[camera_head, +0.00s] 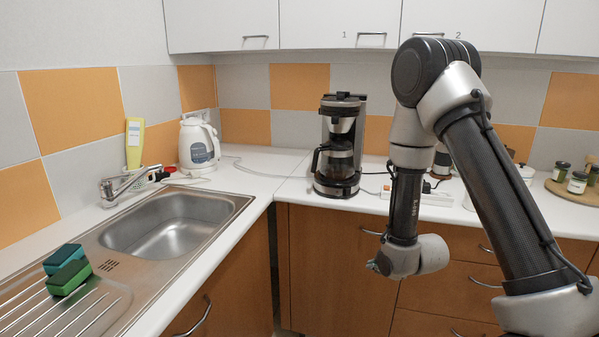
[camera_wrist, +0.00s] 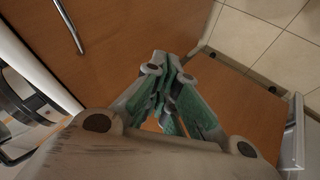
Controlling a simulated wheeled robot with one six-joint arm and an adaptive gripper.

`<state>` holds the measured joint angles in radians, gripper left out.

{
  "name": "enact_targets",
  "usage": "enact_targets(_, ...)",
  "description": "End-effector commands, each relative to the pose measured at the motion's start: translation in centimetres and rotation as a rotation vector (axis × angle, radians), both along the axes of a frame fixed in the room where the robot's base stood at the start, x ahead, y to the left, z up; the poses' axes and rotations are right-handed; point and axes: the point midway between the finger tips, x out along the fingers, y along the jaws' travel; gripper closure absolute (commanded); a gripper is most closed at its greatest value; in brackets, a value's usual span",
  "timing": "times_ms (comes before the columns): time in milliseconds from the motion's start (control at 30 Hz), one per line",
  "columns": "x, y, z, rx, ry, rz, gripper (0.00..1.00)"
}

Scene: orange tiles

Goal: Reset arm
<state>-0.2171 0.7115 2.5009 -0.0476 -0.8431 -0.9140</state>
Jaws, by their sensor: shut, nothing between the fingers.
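My arm hangs on the right side of the head view, bent at the elbow, with its wrist low in front of the wooden cabinets. My gripper (camera_wrist: 172,122) shows in the wrist view with its green-grey fingers together and nothing between them. In the head view the fingers are mostly hidden by the wrist. The gripper is apart from the counter objects.
A coffee machine (camera_head: 341,145) and a white kettle (camera_head: 198,146) stand on the counter. The steel sink (camera_head: 168,225) is at left, with sponges (camera_head: 67,272) on its drainer. Cabinet fronts (camera_head: 335,260) are close to my wrist. Jars (camera_head: 577,182) sit at far right.

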Motion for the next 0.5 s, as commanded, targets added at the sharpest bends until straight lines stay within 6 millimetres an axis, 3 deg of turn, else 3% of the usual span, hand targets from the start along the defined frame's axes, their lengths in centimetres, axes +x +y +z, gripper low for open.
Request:
enact_targets(133,-4.3,-2.0,0.7,0.064,0.290,-0.210,1.00)
enact_targets(233,-7.6,-3.5,3.1,0.094,0.456,-0.376,1.00)
enact_targets(500,-17.2,-7.3,13.4,0.146,0.737,-0.803,1.00)
